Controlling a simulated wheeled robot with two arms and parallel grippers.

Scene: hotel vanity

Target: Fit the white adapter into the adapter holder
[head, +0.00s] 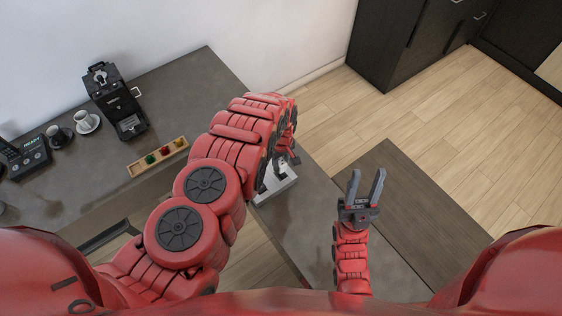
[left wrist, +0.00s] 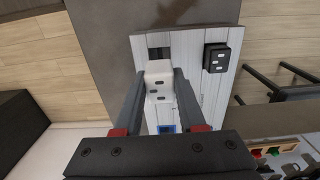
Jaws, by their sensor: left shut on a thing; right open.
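The white adapter (left wrist: 158,82) is between the two fingers of my left gripper (left wrist: 159,73) in the left wrist view. It has dark slots on its face. The adapter holder (left wrist: 191,82) is a white slatted board behind it, with a dark opening just above the adapter's top end. I cannot tell whether the adapter touches the board. In the head view, my left arm hides most of the holder (head: 281,190) and the adapter. My right gripper (head: 366,178) is open and empty, to the right of the holder.
A black adapter (left wrist: 217,57) sits on the board's right side, and a blue patch (left wrist: 166,129) shows lower down. A coffee machine (head: 117,101), cups, a phone (head: 27,154) and a wooden tray (head: 143,165) stand left on the counter. A brown bench (head: 420,215) lies at the right.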

